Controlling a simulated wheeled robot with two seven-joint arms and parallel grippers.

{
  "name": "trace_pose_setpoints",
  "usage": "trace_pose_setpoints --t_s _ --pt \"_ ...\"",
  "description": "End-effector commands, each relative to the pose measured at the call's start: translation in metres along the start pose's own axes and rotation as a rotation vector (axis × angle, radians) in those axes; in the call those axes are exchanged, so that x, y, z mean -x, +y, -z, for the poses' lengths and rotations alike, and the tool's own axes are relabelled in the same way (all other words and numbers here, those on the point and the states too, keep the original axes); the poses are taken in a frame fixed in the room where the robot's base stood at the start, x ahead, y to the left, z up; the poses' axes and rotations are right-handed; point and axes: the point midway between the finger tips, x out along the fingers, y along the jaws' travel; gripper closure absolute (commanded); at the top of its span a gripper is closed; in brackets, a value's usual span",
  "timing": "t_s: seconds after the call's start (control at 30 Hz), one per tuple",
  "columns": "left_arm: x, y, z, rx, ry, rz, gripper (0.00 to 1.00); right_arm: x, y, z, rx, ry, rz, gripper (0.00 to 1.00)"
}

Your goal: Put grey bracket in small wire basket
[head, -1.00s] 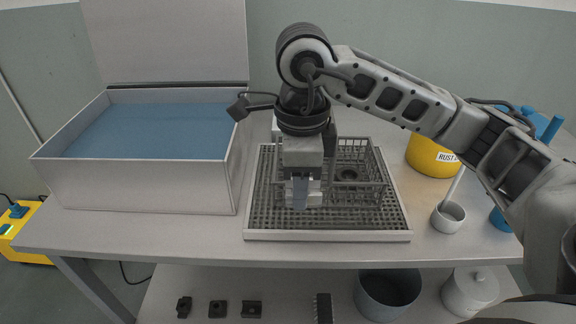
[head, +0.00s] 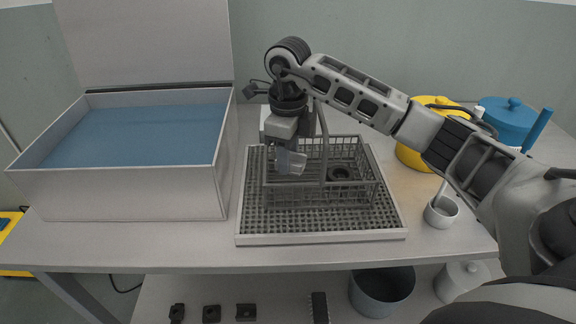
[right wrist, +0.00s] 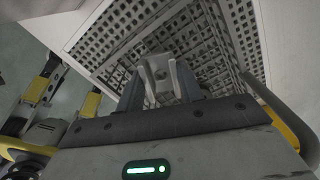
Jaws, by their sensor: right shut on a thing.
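The grey bracket (right wrist: 162,82) is a light grey piece with upright sides and a hole, held between the dark fingers of my right gripper in the right wrist view. My right gripper (head: 290,163) points down in the head view, shut on the bracket (head: 293,162). It is over the left part of the small wire basket (head: 350,194), left of its tall handle. I cannot tell whether the bracket is below the basket's rim. The basket stands on a perforated tray (head: 320,239). My left gripper is not in view.
A dark round part (head: 340,173) lies in the basket. An open tank of blue liquid (head: 120,195) stands to the left. A small white cup (head: 441,212), a yellow container (head: 412,158) and a blue-lidded pot (head: 508,120) stand to the right.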

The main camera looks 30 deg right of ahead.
Motion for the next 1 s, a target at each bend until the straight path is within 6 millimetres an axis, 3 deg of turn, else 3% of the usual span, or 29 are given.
trace_pose_setpoints --t_s 0.23,0.43,0.8,0.83,0.87,0.9,1.0 --pt "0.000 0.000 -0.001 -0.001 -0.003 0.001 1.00 -0.015 -0.011 -0.005 0.000 -0.001 -0.001 0.87" --pt "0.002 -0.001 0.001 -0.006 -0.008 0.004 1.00 -0.042 -0.010 -0.004 0.001 0.000 -0.002 0.87" --pt "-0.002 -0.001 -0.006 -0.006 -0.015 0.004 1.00 -0.048 -0.011 -0.004 0.001 -0.001 0.001 0.87" --pt "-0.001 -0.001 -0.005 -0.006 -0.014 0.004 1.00 -0.047 -0.011 -0.004 0.001 -0.001 0.001 0.55" --pt "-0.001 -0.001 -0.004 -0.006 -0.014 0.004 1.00 -0.047 -0.011 -0.004 0.001 -0.001 0.000 0.46" --pt "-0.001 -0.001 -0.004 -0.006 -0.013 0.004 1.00 -0.047 -0.011 -0.004 0.001 -0.001 0.000 0.41" --pt "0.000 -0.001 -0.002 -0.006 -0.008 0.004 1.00 -0.047 -0.011 -0.004 0.001 -0.001 0.000 0.41"
